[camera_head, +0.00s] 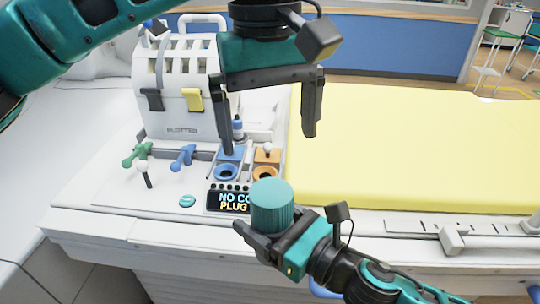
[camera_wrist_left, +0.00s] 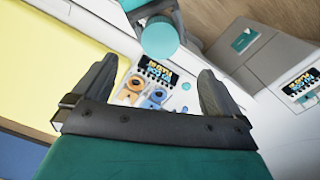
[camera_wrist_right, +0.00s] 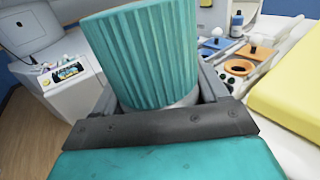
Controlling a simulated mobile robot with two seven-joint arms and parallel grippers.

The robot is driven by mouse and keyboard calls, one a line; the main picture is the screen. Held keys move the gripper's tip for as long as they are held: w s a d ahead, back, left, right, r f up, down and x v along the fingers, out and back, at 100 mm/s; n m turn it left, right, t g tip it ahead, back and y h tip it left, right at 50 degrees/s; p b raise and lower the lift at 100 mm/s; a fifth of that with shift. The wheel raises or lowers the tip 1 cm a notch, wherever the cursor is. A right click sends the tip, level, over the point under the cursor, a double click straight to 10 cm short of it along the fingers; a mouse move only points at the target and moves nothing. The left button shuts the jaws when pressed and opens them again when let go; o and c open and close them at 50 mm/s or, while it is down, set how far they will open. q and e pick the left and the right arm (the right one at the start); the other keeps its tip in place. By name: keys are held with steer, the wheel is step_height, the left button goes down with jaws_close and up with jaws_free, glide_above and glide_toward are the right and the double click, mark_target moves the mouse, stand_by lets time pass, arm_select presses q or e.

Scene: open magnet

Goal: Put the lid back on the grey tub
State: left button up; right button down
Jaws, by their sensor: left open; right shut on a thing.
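A teal ribbed cylinder with a flat top (camera_head: 272,205), which looks like the lid, stands above the front edge of the console. In the right wrist view the ribbed teal lid (camera_wrist_right: 148,50) fills the middle. A pale grey band, seemingly the grey tub (camera_wrist_right: 184,103), shows beneath its lower rim; most of it is hidden. My right gripper (camera_head: 284,230) is shut around this lower part. I cannot tell whether the lid is fully seated. My left gripper (camera_head: 268,142) is open and empty, above and behind the lid. The teal lid (camera_wrist_left: 160,38) also shows in the left wrist view, beyond the fingertips.
A yellow pad (camera_head: 410,150) covers the bed on the right. A white case (camera_head: 180,95) with a grey and a yellow latch stands at the left. Blue and orange sockets (camera_head: 227,172), a display (camera_head: 230,201) and green and blue handles (camera_head: 183,157) lie between them.

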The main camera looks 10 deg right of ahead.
arm_select(q)
steer(key=shift+r, duration=1.5)
arm_select(e)
steer(key=shift+r, duration=0.1)
arm_select(q)
steer(key=shift+f, duration=0.1)
